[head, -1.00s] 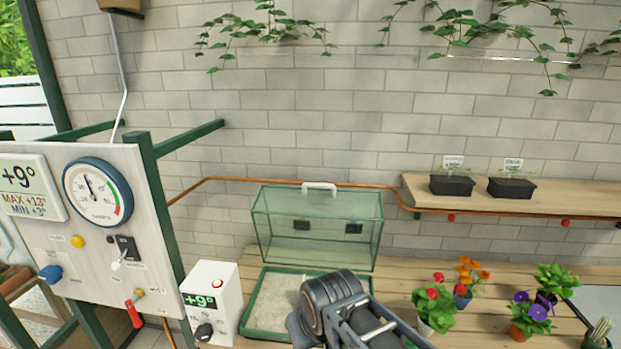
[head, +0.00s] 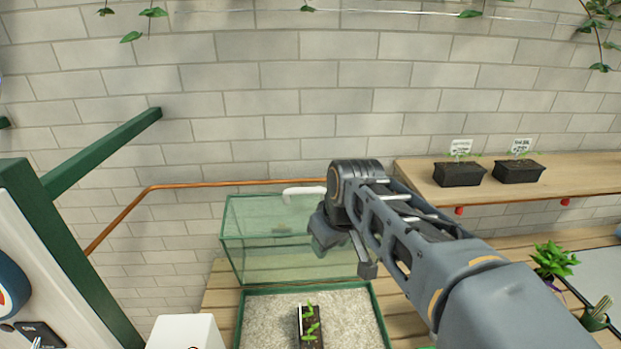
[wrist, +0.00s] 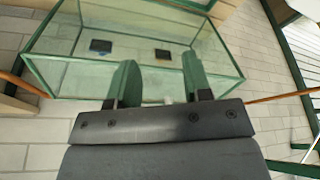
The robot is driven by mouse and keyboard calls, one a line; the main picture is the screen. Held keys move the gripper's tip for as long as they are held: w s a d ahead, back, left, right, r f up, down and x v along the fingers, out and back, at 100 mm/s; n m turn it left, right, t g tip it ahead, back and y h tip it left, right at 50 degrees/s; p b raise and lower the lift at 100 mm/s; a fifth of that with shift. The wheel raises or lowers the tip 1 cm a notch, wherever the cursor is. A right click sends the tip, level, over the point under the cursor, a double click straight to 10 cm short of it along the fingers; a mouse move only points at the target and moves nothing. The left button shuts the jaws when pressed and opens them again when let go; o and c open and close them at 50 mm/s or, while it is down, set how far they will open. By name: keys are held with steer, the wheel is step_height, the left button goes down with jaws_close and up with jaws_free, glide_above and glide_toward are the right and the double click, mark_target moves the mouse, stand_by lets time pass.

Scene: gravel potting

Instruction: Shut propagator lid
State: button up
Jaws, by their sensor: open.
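The propagator lid (head: 265,262) is a clear green-edged box standing tipped up behind the tray in the head view, with a white handle (head: 303,193) at its upper edge. The propagator tray (head: 262,292) has a green rim and pale gravel, and a dark strip of seedlings (head: 309,326) sits in it. My gripper (head: 330,240) is in front of the lid's right part and hides some of it. In the wrist view, my gripper (wrist: 163,92) has its two green fingers apart, with the lid (wrist: 140,75) beyond them. A small pale bit shows between the fingers; I cannot tell whether it is the handle.
A copper pipe (head: 215,184) runs along the brick wall behind the lid. A wooden shelf (head: 530,190) at the right holds two black pots (head: 460,174). A white box (head: 185,333) stands left of the tray. A leafy plant (head: 551,260) is at the right.

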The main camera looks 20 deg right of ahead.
steer(key=w+d+r+n+g+y+p, duration=0.1)
steer(key=w+d+r+n+y+p, duration=0.1)
steer(key=w+r+n, duration=0.6)
steer(key=w+d+r+n+g+y+p, duration=0.1)
steer(key=w+d+r+n+y+p, duration=0.2)
steer(key=w+r, duration=0.5)
steer(key=shift+n+h, duration=0.7)
steer(key=x, duration=0.5)
steer(key=b+x, duration=0.1)
steer(key=x, duration=0.4)
steer(key=w+x, duration=0.1)
steer(key=x, duration=0.4)
steer(key=shift+d+f, duration=0.1)
steer(key=shift+f, duration=0.2)
steer(key=shift+w, duration=0.1)
jaws_close()
